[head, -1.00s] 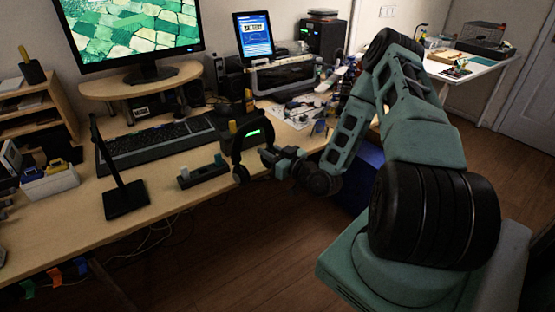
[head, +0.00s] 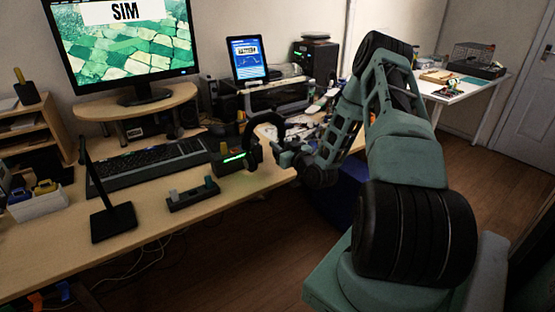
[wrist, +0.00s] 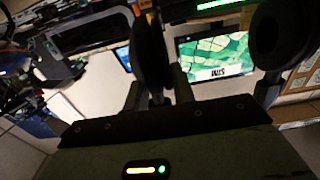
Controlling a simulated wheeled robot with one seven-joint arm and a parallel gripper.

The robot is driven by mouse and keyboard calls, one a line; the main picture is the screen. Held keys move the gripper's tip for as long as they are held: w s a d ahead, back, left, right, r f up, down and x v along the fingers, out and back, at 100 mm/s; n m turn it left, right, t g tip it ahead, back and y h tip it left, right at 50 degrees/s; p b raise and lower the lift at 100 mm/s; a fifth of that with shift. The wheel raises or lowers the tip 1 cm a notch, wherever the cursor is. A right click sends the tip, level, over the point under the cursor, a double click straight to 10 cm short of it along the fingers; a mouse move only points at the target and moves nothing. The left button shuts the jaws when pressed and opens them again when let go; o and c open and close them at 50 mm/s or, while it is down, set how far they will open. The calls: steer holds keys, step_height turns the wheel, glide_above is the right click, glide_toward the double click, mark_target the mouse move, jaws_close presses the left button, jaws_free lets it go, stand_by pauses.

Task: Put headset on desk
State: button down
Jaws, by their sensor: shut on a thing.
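My gripper (head: 279,149) is shut on the black headset (head: 256,123), whose curved band arches up in the head view. I hold it near the desk's front edge, beside a box with a green light. In the wrist view, the headset's round dark ear cups show at the right (wrist: 280,38) and between my fingers (wrist: 160,84). The desk (head: 145,240) is light wood and runs along the wall. My fingers partly hide the headset, and I cannot tell whether it touches the desk.
The green-lit box (head: 232,160) stands left of the headset. A keyboard (head: 140,165), a black connector block (head: 193,195) and a thin black stand (head: 112,220) are on the desk. A monitor (head: 125,45) stands behind. Bare desk lies around the stand.

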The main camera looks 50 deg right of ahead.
steer(key=shift+f, duration=2.2)
steer(key=shift+f, duration=0.2)
steer(key=c, duration=1.2)
jaws_free()
steer(key=shift+o, duration=0.2)
steer(key=shift+r, duration=0.15)
